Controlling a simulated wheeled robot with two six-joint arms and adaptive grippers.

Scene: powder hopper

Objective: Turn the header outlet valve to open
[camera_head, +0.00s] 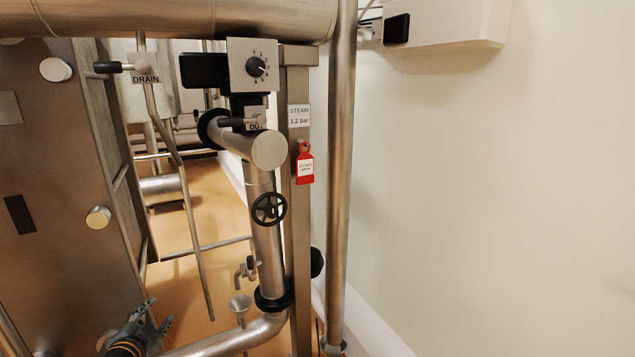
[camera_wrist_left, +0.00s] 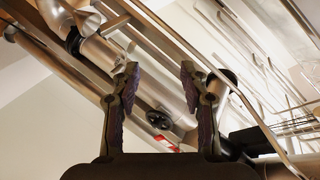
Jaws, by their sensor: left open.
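The valve labelled OUT (camera_head: 255,124) is on the vertical steel pipe in the head view, below a box with a numbered black dial. Its short black handle (camera_head: 231,122) lies level and points left. My left gripper (camera_head: 158,314) is open and empty at the lower left of the head view, well below the OUT valve and apart from it. Its two spread fingers (camera_wrist_left: 159,75) also show in the left wrist view, with pipes and a black handwheel beyond them. I cannot pick out the OUT handle in the wrist view. My right gripper is not in view.
A DRAIN valve (camera_head: 125,67) with a black handle is at the left. A black handwheel (camera_head: 268,208) and small tap (camera_head: 247,269) are lower on the pipe. A red tag (camera_head: 305,168) hangs by the STEAM sign (camera_head: 299,115). A steel cabinet (camera_head: 70,150) stands left.

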